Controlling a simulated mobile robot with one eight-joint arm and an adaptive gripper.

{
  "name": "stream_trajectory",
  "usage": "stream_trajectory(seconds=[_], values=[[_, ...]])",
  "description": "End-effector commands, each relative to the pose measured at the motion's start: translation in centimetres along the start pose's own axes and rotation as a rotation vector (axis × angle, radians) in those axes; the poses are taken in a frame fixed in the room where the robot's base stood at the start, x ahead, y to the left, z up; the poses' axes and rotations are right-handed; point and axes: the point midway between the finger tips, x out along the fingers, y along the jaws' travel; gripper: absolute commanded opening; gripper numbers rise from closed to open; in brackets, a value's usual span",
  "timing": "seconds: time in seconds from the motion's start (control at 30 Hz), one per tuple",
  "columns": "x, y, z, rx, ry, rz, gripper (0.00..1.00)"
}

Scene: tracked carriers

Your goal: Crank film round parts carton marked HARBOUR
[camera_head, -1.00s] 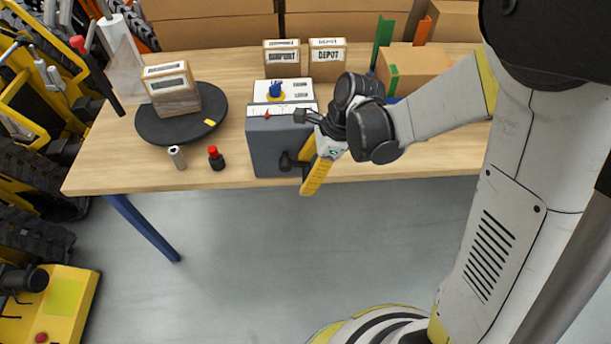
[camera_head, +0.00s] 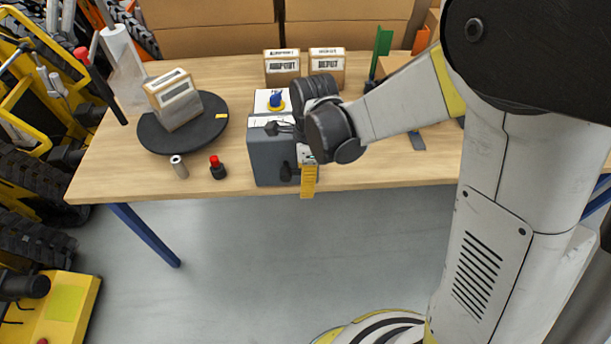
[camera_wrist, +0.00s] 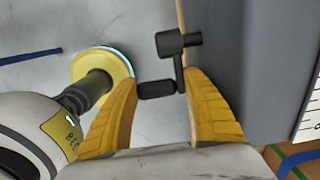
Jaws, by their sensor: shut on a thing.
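A parts carton (camera_head: 172,101) stands on the round black turntable (camera_head: 213,128) at the left of the bench; its label is too blurred to read. A clear film (camera_head: 126,82) hangs between the white roll (camera_head: 118,42) and the carton. The grey crank box (camera_head: 268,160) stands right of the turntable. My gripper (camera_wrist: 160,78) is shut on the black crank handle (camera_wrist: 157,89), which lies between its yellow fingers in the wrist view. In the head view my wrist hides part of the box's right side.
A red-topped black piece (camera_head: 217,168) and a small metal cylinder (camera_head: 179,167) stand in front of the turntable. Two cartons stand behind the box, the left (camera_head: 282,68) blurred, the right (camera_head: 327,68) seemingly marked DEPOT. A green upright (camera_head: 382,52) stands at the right. Yellow machines crowd the left.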

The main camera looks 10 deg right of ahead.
Motion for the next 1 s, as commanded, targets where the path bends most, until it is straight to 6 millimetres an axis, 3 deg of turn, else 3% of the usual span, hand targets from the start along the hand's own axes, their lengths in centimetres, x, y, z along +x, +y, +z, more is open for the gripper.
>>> stream_trajectory(seconds=[0.13, 0.43, 0.47, 0.5, 1.0], values=[[-0.47, 0.50, 0.31, -0.004, 0.092, 0.010, 0.26], [-0.47, 0.54, 0.27, -0.002, 0.103, 0.011, 0.26], [-0.46, 0.55, 0.27, -0.002, 0.103, 0.011, 0.59], [-0.46, 0.51, 0.28, -0.002, 0.103, 0.011, 0.70], [-0.96, 0.21, 0.29, 0.000, 0.103, 0.006, 0.70]])
